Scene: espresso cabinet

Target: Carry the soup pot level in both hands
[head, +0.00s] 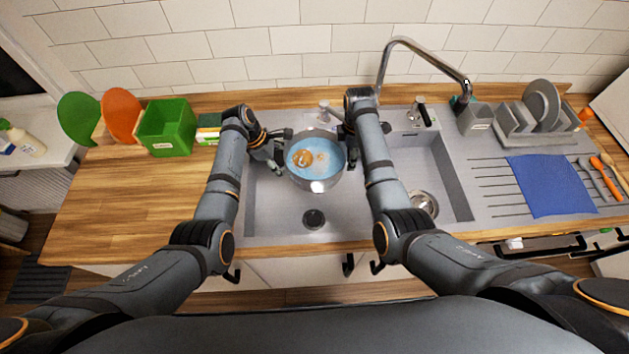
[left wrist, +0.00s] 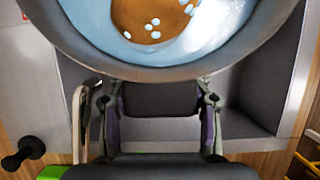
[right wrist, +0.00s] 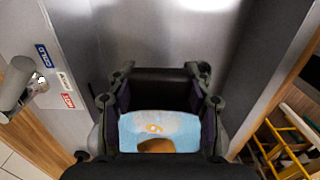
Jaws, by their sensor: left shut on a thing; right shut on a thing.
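The soup pot (head: 318,186) is a round metal pot over the left sink basin in the head view. Pale blue liquid with a brown lump and small white bits shows inside it. My left gripper (head: 279,145) is shut on the pot's left side, and my right gripper (head: 347,142) is shut on its right side. The pot's rim (left wrist: 165,74) fills the top of the left wrist view. In the right wrist view the pot's contents (right wrist: 157,129) show between the finger bases. The handles are mostly hidden by the grippers. No clear tilt or spilling shows.
The sink (head: 258,214) has a drain (head: 314,218) below the pot's front. A tall faucet (head: 392,52) arches at the back right. A green bin (head: 167,130) stands left. A blue cloth (head: 551,186) and plate rack (head: 521,128) are right. The left wooden counter is largely clear.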

